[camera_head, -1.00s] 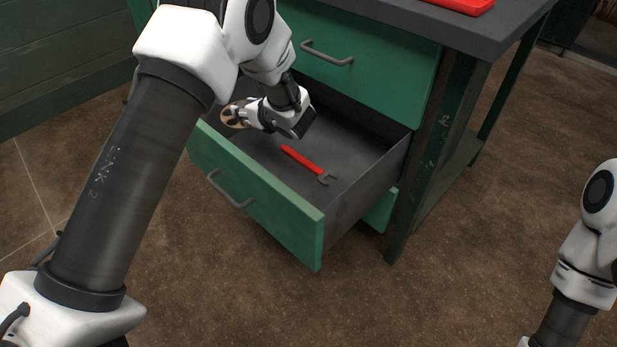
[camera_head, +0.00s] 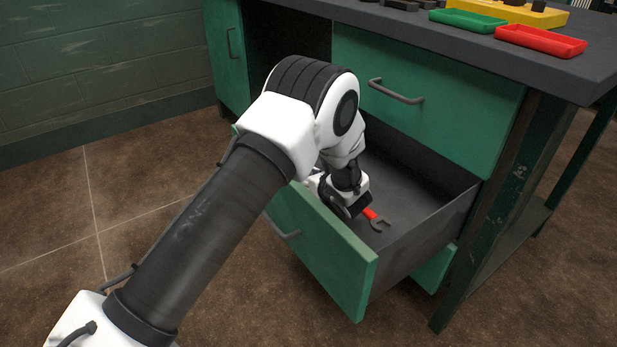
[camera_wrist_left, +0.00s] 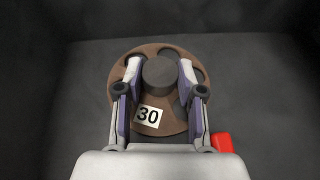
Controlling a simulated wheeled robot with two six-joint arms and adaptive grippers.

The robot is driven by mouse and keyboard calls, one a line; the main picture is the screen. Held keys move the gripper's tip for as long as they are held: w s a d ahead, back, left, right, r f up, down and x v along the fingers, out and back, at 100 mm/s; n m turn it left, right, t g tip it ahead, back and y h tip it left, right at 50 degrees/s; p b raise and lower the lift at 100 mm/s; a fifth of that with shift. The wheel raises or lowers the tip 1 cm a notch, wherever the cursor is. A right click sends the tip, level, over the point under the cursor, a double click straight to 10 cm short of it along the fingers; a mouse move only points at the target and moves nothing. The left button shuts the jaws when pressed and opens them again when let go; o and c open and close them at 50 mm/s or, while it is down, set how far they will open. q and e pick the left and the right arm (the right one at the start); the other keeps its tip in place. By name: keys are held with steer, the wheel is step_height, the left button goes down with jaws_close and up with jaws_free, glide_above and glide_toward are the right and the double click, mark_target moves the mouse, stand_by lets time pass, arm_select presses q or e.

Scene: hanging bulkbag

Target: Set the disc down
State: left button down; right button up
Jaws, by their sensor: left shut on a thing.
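The disc (camera_wrist_left: 150,47) is brown and round, with holes, a dark central knob and a white label reading "30". My left gripper (camera_wrist_left: 160,75) is shut on the disc's knob, one finger on each side, in the left wrist view. In the head view my left gripper (camera_head: 322,188) is low inside the open drawer, and my arm hides the disc there. The drawer (camera_head: 325,250) has a green front and a dark grey inside. Whether the disc touches the drawer floor (camera_wrist_left: 260,80) I cannot tell. My right gripper is out of view.
A red wrench (camera_head: 375,219) lies in the drawer beside my left gripper; its red end (camera_wrist_left: 222,142) shows close to the disc. A closed drawer (camera_head: 440,100) is above. The bench top holds a red tray (camera_head: 540,42) and a green tray (camera_head: 468,20).

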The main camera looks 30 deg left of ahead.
arm_select(q)
steer(key=c, duration=0.7)
jaws_free()
steer(key=shift+r, duration=0.15)
steer(key=p+v, duration=0.4)
steer(key=v, duration=0.3)
steer(key=shift+r, duration=0.2)
steer(key=shift+s+d+f, duration=0.1)
steer(key=shift+s+d, duration=0.05)
steer(key=shift+d, duration=0.1)
